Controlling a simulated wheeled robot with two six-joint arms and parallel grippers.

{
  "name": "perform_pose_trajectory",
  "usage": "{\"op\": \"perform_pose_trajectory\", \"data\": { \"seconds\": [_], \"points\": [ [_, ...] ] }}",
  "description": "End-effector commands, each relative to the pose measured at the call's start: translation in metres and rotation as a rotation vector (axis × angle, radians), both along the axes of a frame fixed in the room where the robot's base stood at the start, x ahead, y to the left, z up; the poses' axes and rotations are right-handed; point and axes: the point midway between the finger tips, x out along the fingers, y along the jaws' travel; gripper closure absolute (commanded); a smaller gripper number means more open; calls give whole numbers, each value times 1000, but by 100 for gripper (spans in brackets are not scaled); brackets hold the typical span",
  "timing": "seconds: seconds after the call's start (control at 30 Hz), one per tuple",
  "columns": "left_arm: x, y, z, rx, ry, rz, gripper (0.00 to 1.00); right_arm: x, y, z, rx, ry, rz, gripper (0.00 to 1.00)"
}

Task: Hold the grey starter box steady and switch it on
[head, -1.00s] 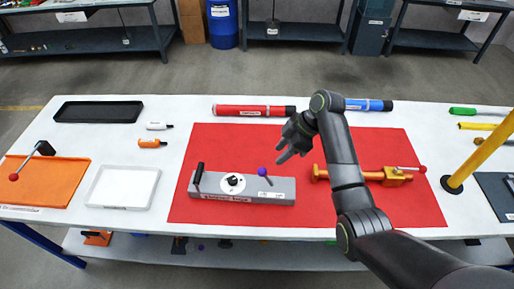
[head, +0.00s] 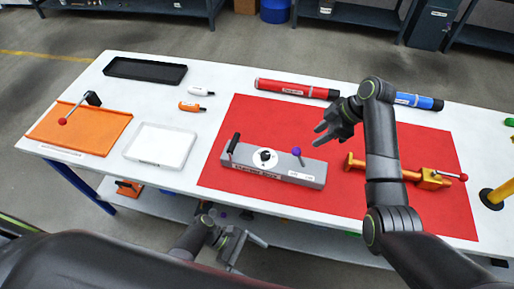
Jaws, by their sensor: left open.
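The grey starter box (head: 285,166) lies on the red mat (head: 400,207). It has a black upright handle (head: 233,143) at its left end, a black knob on a white round dial (head: 265,157), and a purple-balled lever (head: 297,152) near its right end. My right gripper (head: 316,134) is open and empty, above the mat just behind the box's right half, apart from it. My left gripper (head: 247,255) is open and empty, low at the bottom of the view, in front of the table's near edge and away from the box.
An orange clamp-like tool (head: 400,174) lies right of the box. Red (head: 297,88) and blue (head: 418,101) tubes lie behind. A white tray (head: 162,146), orange tray (head: 78,126) and black tray (head: 145,70) stand left. A yellow post (head: 500,193) stands right.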

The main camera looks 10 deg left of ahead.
Motion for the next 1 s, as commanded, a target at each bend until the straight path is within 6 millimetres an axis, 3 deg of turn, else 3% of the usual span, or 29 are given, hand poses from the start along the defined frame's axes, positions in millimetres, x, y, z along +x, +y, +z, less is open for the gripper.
{"op": "perform_pose_trajectory", "data": {
  "seconds": [0.13, 0.27, 0.67, 1.0],
  "points": [
    [32, -25, 65, -194, 118, -16, 0, 0, 0, 0, 0, 0, 0, 64],
    [65, -35, 116, -224, 172, -130, 0, 0, 0, 0, 0, 0, 0, 64],
    [165, -14, 153, 352, 29, -279, 0, 0, 0, 0, 0, 0, 0, 64],
    [262, 22, 225, 841, -138, -147, 0, 0, 0, 0, 0, 0, 0, 64]
  ]
}}
